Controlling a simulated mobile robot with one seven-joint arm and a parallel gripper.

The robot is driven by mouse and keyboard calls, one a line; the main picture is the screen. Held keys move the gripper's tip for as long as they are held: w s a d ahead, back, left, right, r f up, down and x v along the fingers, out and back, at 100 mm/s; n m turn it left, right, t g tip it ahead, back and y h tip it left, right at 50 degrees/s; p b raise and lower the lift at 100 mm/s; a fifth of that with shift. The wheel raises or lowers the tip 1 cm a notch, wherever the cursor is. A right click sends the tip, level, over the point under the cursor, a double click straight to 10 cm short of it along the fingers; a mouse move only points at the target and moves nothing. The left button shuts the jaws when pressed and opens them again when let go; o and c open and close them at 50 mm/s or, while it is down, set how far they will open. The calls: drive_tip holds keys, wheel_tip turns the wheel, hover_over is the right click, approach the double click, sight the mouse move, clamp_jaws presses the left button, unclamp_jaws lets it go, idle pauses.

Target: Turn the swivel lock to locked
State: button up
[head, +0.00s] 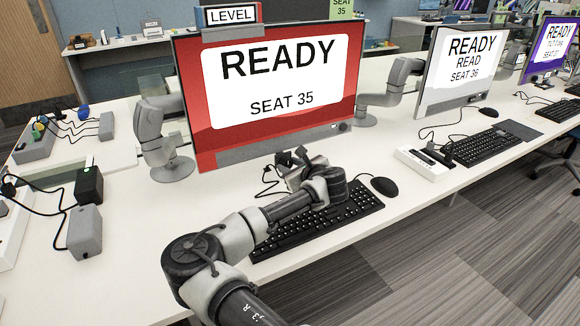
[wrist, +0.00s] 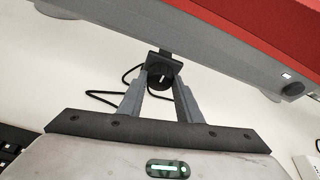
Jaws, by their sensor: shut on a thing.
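The swivel lock appears to be the small dark fitting with a round black knob (wrist: 161,74) in the wrist view. It sits below the monitor's lower edge, with a short white mark on its face. My gripper (wrist: 162,84) has its two grey fingers closed on either side of this knob. In the head view my gripper (head: 290,160) is at the desk behind the keyboard, under the red monitor. My wrist hides much of the lock there, and I cannot tell whether the white mark shows locked or unlocked.
The red monitor (head: 278,135) reading READY, SEAT 35 stands close above my gripper. A black keyboard (head: 325,222) lies under my forearm, with a mouse (head: 384,187) to its right. A dark cable (wrist: 105,97) runs beside the lock. Adapters (head: 88,188) lie on the left desk.

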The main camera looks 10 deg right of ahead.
drive_tip(key=shift+r+p, duration=0.1)
drive_tip(key=shift+p, duration=0.3)
drive_tip(key=shift+r+m+y+p, duration=0.15)
drive_tip(key=shift+m+y+p, duration=0.15)
drive_tip(key=shift+m+p, duration=0.3)
drive_tip(key=shift+d+m+y+p, duration=0.15)
drive_tip(key=shift+m+y+p, duration=0.5)
drive_tip(key=shift+p, duration=0.55)
drive_tip(key=m, duration=0.1)
drive_tip(key=m+y+p, duration=0.1)
drive_tip(key=m+y, duration=0.1)
drive_tip(key=m, duration=0.1)
drive_tip(key=shift+w+d+f+g+p, duration=0.1)
drive_tip(key=shift+d+f+g+p, duration=0.05)
drive_tip(key=shift+f+g+p, duration=0.2)
drive_tip(key=m, duration=0.1)
drive_tip(key=m+y+b, duration=0.1)
drive_tip(key=m+y, duration=0.1)
drive_tip(key=m, duration=0.1)
drive_tip(key=shift+f+y+b, duration=0.25)
drive_tip(key=shift+b, duration=0.15)
drive_tip(key=shift+m+t+y+b, duration=0.55)
drive_tip(key=shift+m+b, duration=0.35)
drive_tip(key=shift+m, duration=0.35)
drive_tip(key=o, duration=1)
drive_tip(key=shift+o, duration=0.2)
